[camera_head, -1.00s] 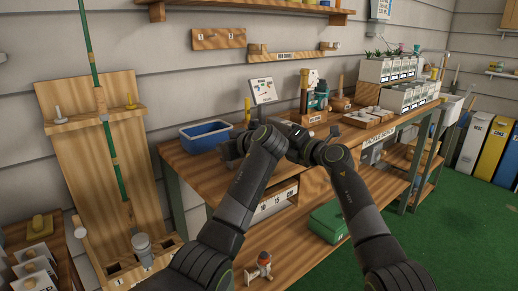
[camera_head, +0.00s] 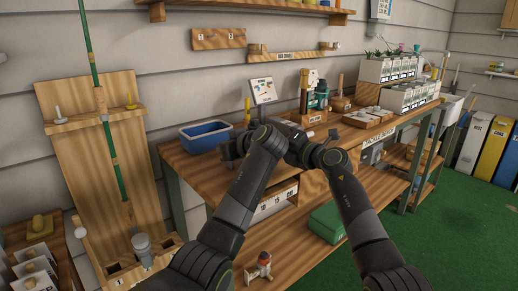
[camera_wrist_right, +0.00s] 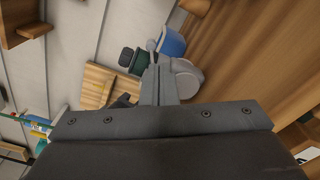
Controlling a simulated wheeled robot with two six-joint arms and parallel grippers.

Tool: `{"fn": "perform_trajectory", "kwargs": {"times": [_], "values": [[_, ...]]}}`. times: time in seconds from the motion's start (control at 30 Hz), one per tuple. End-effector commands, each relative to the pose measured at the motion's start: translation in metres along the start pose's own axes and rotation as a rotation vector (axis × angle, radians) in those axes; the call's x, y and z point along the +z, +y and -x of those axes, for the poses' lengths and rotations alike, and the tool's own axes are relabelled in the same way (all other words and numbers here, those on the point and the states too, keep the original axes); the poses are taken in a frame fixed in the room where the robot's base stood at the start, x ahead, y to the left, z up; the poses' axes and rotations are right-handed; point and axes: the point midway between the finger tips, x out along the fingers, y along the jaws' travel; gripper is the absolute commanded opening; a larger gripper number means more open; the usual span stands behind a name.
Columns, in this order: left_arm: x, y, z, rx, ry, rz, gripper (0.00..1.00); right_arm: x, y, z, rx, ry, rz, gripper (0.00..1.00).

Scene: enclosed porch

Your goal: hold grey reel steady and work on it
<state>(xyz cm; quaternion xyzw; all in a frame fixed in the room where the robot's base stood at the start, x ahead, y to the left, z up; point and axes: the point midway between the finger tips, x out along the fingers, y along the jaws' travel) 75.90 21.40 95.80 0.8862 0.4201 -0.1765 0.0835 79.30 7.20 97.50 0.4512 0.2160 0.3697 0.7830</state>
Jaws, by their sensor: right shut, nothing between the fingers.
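My left gripper (camera_head: 231,149) is over the workbench, right of the blue bin. Its fingers are too small and dark to read. My right gripper (camera_wrist_right: 158,75) is shut and empty in the right wrist view; in the head view my forearms hide its tips. A grey rounded thing, probably the grey reel (camera_wrist_right: 187,79), is right beside the right fingertips. I cannot tell whether they touch. In the head view the reel cannot be made out clearly behind my arms and grippers.
The blue bin (camera_head: 205,136) stands at the bench's left end. A dark green and wooden tool stand (camera_head: 313,104) and planters (camera_head: 398,68) are at the back. A rod rack (camera_head: 112,170) stands left. A green box (camera_head: 328,222) is on the lower shelf.

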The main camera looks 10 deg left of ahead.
Motion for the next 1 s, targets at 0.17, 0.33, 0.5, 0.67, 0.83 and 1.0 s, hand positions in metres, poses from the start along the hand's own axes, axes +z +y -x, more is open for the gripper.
{"fn": "perform_trajectory", "kwargs": {"times": [0.17,0.33,0.5,0.67,0.83,1.0], "values": [[0.000,0.000,0.000,0.000,0.000,0.000,0.00,0.000,-0.001,0.000,0.000,0.000,0.000,0.00],[0.000,0.000,0.000,0.000,0.000,0.000,0.00,0.002,-0.004,0.000,0.000,0.000,0.001,0.00],[0.000,0.000,0.000,0.000,0.000,0.000,0.00,0.003,-0.009,0.000,-0.001,-0.001,0.001,0.00],[0.000,0.000,0.000,0.000,0.000,0.000,0.00,0.004,-0.014,0.000,-0.001,-0.001,0.001,0.00],[0.000,0.000,0.000,0.000,0.000,0.000,0.00,0.004,-0.019,0.000,-0.001,-0.001,0.000,0.00],[0.000,0.000,0.000,0.000,0.000,0.000,0.00,0.003,-0.024,0.000,-0.001,0.000,-0.001,0.00]]}}
